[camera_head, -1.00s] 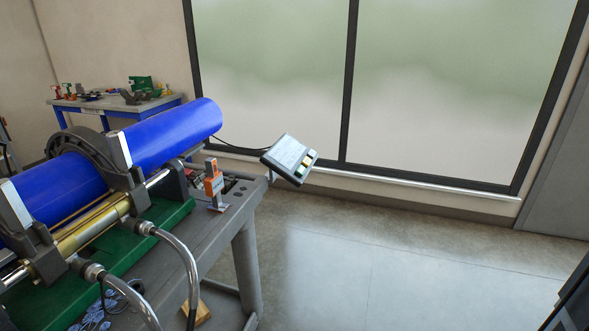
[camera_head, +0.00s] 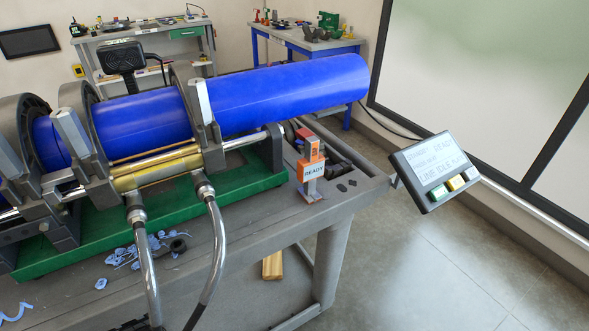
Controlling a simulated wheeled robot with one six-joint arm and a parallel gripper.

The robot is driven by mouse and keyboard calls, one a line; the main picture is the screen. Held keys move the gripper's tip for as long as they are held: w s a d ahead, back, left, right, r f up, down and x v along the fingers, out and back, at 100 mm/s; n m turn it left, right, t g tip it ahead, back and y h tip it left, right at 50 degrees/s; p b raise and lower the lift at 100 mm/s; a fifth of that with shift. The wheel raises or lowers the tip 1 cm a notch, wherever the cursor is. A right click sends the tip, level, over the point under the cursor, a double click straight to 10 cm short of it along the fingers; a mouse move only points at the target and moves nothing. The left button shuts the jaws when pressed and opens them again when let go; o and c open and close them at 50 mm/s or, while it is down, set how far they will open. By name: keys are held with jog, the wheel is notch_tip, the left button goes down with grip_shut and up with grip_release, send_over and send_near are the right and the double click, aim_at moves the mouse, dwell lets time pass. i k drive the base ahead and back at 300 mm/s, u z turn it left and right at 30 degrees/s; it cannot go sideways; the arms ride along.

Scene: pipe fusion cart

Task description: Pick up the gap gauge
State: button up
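No object in view is labelled as a gap gauge, and I cannot tell for sure which one it is. My gripper is not in view.
The grey cart (camera_head: 345,205) carries a fusion machine clamping blue pipe (camera_head: 290,90). Hoses (camera_head: 216,245) hang in front. Blue shavings (camera_head: 145,250) lie on the cart. A tilted control panel (camera_head: 434,172) juts out at its right end. Floor right of the cart is clear.

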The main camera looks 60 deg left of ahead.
aim_at(310, 167)
jog(key=u, duration=0.9)
jog(key=i, duration=1.05)
jog(key=u, duration=0.9)
